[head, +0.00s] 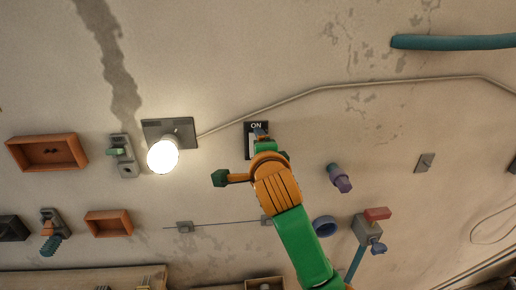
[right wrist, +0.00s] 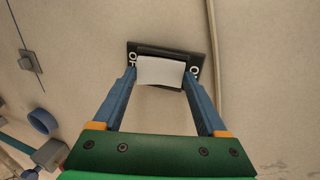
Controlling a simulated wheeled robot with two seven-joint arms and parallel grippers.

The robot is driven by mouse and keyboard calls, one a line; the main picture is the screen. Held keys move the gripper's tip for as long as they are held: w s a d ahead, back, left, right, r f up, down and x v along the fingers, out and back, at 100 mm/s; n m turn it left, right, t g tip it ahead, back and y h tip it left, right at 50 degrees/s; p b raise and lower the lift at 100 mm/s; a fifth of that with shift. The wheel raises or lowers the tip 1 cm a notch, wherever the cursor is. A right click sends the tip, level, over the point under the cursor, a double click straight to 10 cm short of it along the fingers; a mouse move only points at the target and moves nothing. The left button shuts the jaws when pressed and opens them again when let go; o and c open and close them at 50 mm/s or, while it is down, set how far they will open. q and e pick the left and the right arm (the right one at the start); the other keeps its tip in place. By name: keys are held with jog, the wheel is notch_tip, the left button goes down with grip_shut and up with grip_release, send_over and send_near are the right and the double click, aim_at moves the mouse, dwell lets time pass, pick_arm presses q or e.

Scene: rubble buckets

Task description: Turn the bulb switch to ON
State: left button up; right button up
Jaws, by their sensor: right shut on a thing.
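The bulb switch (head: 249,143) is a dark plate on the wall with a white part and the word ON at its top. In the right wrist view the switch plate (right wrist: 160,50) carries a white lever (right wrist: 160,73) and partly covered lettering at both ends. My right gripper (head: 261,134) is at the switch, its blue fingers on either side of the white lever, shut on it. In the head view the gripper hides part of the switch. The bulb (head: 163,156) glows bright white on its dark mount. My left gripper is not in view.
A pale cable (head: 320,88) runs along the wall from the bulb mount. Orange trays (head: 46,152), a grey bracket with a green handle (head: 122,155), a purple-and-teal knob (head: 339,178) and a blue ring (head: 324,227) surround the switch. A teal pipe (head: 450,42) is at upper right.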

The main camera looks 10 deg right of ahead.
jog(key=o, duration=1.2)
jog(key=shift+o, duration=0.5)
jog(key=shift+d, duration=0.15)
jog(key=b+v, duration=0.3)
jog(key=v, duration=0.4)
jog(key=shift+d, duration=0.1)
